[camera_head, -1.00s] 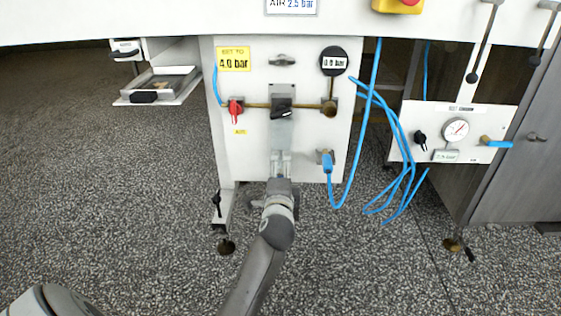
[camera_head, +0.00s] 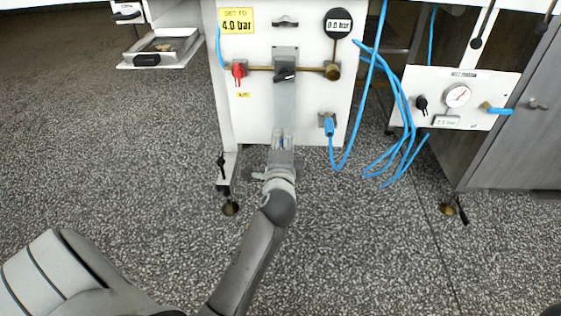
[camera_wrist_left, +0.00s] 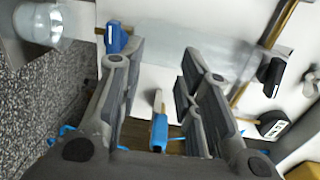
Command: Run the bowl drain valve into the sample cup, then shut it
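A clear bowl (camera_head: 284,100) hangs below the black-knobbed regulator (camera_head: 285,73) on the white panel; it also shows in the left wrist view (camera_wrist_left: 205,45). A blue part (camera_wrist_left: 115,37), which looks like the drain valve, is at the bowl's lower end, beyond one fingertip. A translucent rounded vessel (camera_wrist_left: 38,25), likely the sample cup, is at the wrist view's upper left. My left gripper (camera_head: 283,136) is at the bowl's lower end; its fingers (camera_wrist_left: 157,58) stand apart with no clear grip on anything. It hides much of the valve and cup in the head view. My right gripper is out of view.
A blue hose coupling (camera_head: 328,127) sits close to the right of my left gripper, with blue hoses (camera_head: 400,150) looping beyond it. A red valve handle (camera_head: 238,72) and a round gauge (camera_head: 338,24) flank the regulator. Open speckled floor lies in front.

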